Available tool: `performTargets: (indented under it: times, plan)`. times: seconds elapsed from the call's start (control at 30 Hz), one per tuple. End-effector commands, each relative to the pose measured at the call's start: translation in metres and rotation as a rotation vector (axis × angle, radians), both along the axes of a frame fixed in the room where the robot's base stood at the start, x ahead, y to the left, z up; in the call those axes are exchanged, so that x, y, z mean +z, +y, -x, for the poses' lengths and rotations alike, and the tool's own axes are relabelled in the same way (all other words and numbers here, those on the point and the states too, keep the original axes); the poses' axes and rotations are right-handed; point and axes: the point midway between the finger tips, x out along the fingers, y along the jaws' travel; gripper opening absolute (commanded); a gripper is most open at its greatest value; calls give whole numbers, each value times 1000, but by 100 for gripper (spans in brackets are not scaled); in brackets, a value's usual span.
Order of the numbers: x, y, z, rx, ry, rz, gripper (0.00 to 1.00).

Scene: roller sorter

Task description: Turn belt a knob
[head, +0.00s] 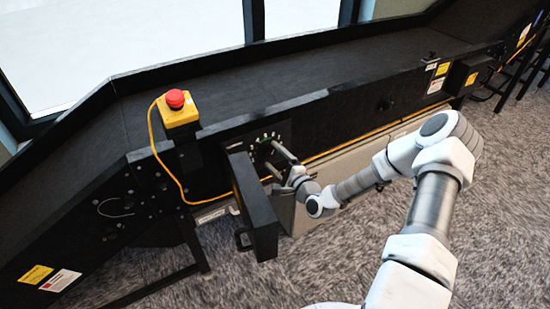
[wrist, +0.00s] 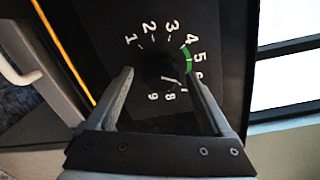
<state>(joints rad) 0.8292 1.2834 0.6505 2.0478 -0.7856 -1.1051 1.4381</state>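The belt knob (wrist: 164,70) is a dark round knob on a black dial panel (wrist: 205,25) with white numbers from 1 to 9. A green arc (wrist: 187,57) runs beside the 4 and 5. A short white mark on the knob points down toward the 7 and 8 side. My gripper (wrist: 159,74) is open, its fingertips to the left and right of the knob with gaps showing; I cannot tell whether either touches. In the head view my gripper (head: 271,154) reaches the dial panel (head: 272,134), and its fingers hide most of the knob.
An open black door (head: 253,205) with a handle stands just left of my gripper. A red emergency button (head: 175,98) on a yellow box (head: 180,114) is up to the left. An orange cable (head: 164,165) hangs below it. The conveyor (head: 250,85) runs behind.

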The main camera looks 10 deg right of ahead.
Motion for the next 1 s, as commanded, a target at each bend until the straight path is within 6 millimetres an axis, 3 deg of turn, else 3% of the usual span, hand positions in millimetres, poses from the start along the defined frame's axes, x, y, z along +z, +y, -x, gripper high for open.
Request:
performTargets:
  times: [0.3,0.47,1.0]
  plan:
    - [0,-2,1,-3,0,1,88]
    - [1,-8,15,-5,4,2,88]
    - [9,-49,132,-6,3,-1,88]
